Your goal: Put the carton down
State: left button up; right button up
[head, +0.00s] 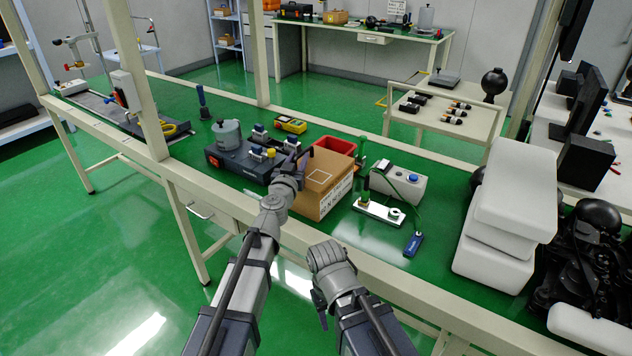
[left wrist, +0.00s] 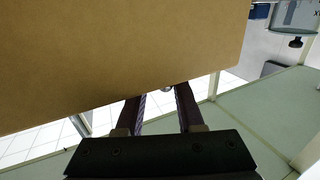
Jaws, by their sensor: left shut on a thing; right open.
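The brown carton (head: 322,184) is over the near part of the green workbench, in front of a red bin. It has a pale square outline and printed lettering. My left gripper (head: 303,160) is shut on it at its upper left edge. In the left wrist view the carton (left wrist: 120,50) fills the upper part, with the left gripper's two fingers (left wrist: 160,108) reaching up to it. Whether the carton's underside touches the bench is hard to tell. My right gripper (head: 321,308) is open and low, in front of the bench's near rail; its fingertips are hard to make out.
A dark device (head: 240,160) with a grey pot stands left of the carton. The red bin (head: 337,146) is behind it. A white-based stand (head: 380,211), a grey box (head: 400,184) and a blue item (head: 413,244) are on the right. The near rail (head: 400,293) borders the bench.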

pick_arm(q)
grip_shut()
dwell(0.9)
notch_tip(320, 180, up, 18)
jog(key=p, duration=1.7)
jog(key=shift+p, duration=0.35)
jog(key=shift+f, duration=0.2)
